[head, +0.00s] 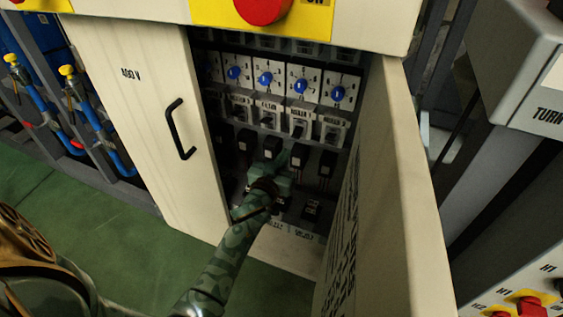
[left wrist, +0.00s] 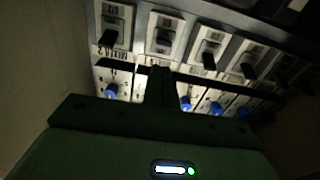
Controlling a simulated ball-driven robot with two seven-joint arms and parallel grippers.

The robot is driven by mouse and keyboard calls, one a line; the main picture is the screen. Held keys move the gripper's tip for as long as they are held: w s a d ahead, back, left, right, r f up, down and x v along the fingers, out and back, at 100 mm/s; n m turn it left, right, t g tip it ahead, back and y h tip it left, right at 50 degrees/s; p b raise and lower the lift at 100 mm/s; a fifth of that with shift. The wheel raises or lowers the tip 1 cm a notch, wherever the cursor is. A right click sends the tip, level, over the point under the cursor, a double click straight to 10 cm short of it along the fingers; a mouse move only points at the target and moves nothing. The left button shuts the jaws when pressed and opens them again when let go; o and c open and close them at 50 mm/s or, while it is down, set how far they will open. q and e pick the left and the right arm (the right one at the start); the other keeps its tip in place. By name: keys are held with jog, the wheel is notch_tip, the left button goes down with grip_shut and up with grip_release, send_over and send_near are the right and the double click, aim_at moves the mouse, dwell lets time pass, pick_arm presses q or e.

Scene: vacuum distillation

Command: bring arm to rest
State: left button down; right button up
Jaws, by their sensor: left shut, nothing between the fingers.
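My left arm reaches from the bottom of the head view into an open cabinet. My left gripper (head: 284,168) is in front of the lower rows of switches. In the left wrist view the fingers of my left gripper (left wrist: 160,84) are together, with nothing seen between them. Part of the switch panel behind the hand is hidden. My right gripper is in neither view.
The cabinet's open door (head: 385,200) stands close on the right of my arm, and a beige panel marked 400 V (head: 135,110) is on the left. Blue-knob switches (head: 265,78) fill the upper row. Blue pipes (head: 98,125) stand far left. Green floor (head: 120,225) is clear at lower left.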

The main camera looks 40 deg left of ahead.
pick_arm(q)
jog(key=shift+s+d+f, duration=0.15)
jog(key=shift+s+f, duration=0.25)
jog(key=shift+s, duration=0.25)
